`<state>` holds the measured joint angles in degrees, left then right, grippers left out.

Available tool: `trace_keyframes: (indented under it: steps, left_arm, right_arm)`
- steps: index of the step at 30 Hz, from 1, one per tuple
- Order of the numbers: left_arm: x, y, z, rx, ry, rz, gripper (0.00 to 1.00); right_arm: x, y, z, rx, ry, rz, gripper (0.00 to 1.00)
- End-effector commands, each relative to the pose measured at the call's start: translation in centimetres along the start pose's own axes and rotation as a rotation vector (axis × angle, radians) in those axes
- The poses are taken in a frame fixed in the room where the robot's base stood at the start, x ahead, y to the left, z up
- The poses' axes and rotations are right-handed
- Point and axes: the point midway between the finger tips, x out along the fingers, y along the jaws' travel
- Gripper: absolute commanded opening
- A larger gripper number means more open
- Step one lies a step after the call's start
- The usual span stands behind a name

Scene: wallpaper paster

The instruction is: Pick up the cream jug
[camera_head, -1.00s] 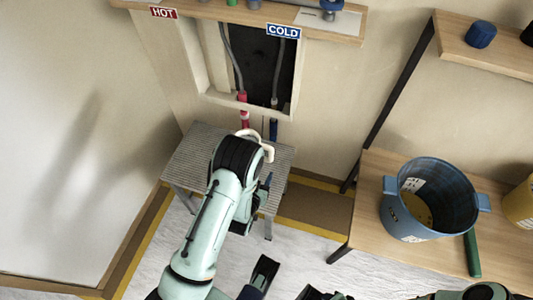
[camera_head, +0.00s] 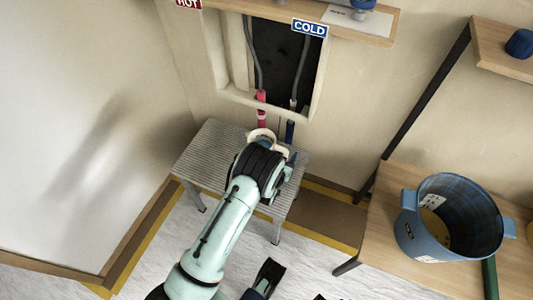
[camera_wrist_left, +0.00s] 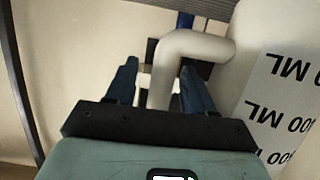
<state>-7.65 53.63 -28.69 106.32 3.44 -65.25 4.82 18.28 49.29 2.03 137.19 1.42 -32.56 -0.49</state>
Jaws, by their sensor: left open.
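The cream jug (camera_head: 262,133) stands on the ribbed metal stool below the wall opening; in the head view only a cream curved part shows past my left arm. In the left wrist view its pale body (camera_wrist_left: 228,92) with "ML" markings is at the right, and its bent handle (camera_wrist_left: 190,45) runs down between my fingers. My left gripper (camera_wrist_left: 159,72) is open, with one dark blue finger on each side of the handle. Contact cannot be told. Dark finger parts of my right gripper show at the bottom edge.
The stool (camera_head: 200,150) stands against the wall, under red and blue pipes. A wooden table (camera_head: 385,215) at the right holds a blue bucket (camera_head: 422,235). A shelf (camera_head: 490,45) is above it. White floor (camera_head: 190,235) lies in front of the stool.

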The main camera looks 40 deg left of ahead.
Motion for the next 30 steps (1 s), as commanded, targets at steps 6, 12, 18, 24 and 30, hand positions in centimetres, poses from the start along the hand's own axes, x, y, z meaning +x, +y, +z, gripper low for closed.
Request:
trace_keyframes:
  steps: [6,12,18,24,30]
  left_arm:
    - [0.8,0.0,0.0,0.0,-0.001,0.0,0.53]
    - [0.7,-0.1,0.0,0.0,0.0,-0.001,0.23]
    - [0.8,-0.1,-0.2,0.001,0.004,-0.001,0.0]
    - [0.8,-0.1,-0.2,0.001,0.004,-0.001,0.0]
    - [0.5,-0.1,-1.3,0.0,0.006,-0.001,0.0]
  right_arm:
    - [0.2,0.1,-0.4,0.001,0.011,0.001,0.43]
    - [0.2,0.1,-0.3,0.001,0.01,0.0,0.43]
    - [0.2,0.1,-0.3,0.001,0.009,0.0,0.43]
    - [0.2,0.1,-0.3,0.001,0.008,0.0,0.43]
    - [-0.2,-0.1,0.1,0.0,-0.003,0.0,0.43]
